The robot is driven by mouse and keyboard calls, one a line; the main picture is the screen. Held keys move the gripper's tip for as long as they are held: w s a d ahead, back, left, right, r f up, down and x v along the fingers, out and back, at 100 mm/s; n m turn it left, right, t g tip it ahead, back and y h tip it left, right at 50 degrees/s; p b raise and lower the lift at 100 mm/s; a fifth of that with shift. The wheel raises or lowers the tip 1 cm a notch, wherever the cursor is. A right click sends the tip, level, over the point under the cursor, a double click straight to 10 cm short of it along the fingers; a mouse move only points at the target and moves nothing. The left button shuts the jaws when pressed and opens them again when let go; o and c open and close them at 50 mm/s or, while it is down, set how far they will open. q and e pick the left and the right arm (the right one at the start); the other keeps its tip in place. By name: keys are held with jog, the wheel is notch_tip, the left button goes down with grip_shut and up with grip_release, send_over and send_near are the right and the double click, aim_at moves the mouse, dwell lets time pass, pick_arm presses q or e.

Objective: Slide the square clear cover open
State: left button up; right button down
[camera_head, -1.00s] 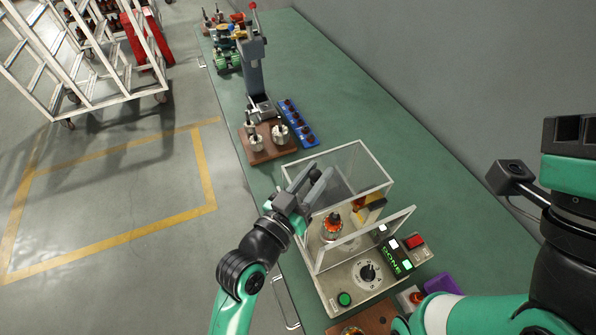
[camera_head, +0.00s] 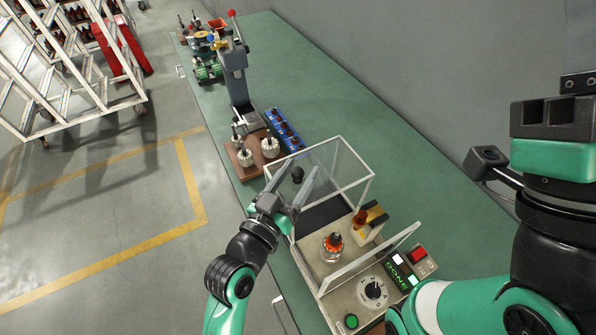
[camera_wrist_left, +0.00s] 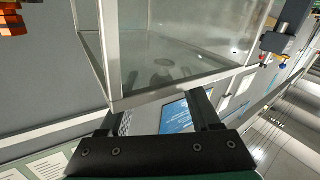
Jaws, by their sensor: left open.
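The square clear cover (camera_head: 357,187) is a see-through box with a pale frame on the winding machine (camera_head: 352,292). It sits over the far part of the machine, and the orange-topped armature (camera_head: 333,243) stands exposed in front of it. In the left wrist view the cover's frame (camera_wrist_left: 150,92) crosses just ahead of the open fingers (camera_wrist_left: 160,118); contact cannot be told. My right gripper's fingers are not visible.
A clear upright shield (camera_head: 375,251) stands between the armature and the dial (camera_head: 374,291). A lit DONE display (camera_head: 402,274) is beside the dial. Beyond the cover are a brown block with metal parts (camera_head: 256,150), a blue rack (camera_head: 284,130) and a lever press (camera_head: 236,75).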

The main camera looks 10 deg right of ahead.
pick_arm(q)
jog(key=shift+s+a, duration=0.25)
jog(key=shift+s, duration=0.05)
jog(key=p+v, duration=0.2)
jog(key=v, duration=0.9)
jog(key=shift+w, duration=0.1)
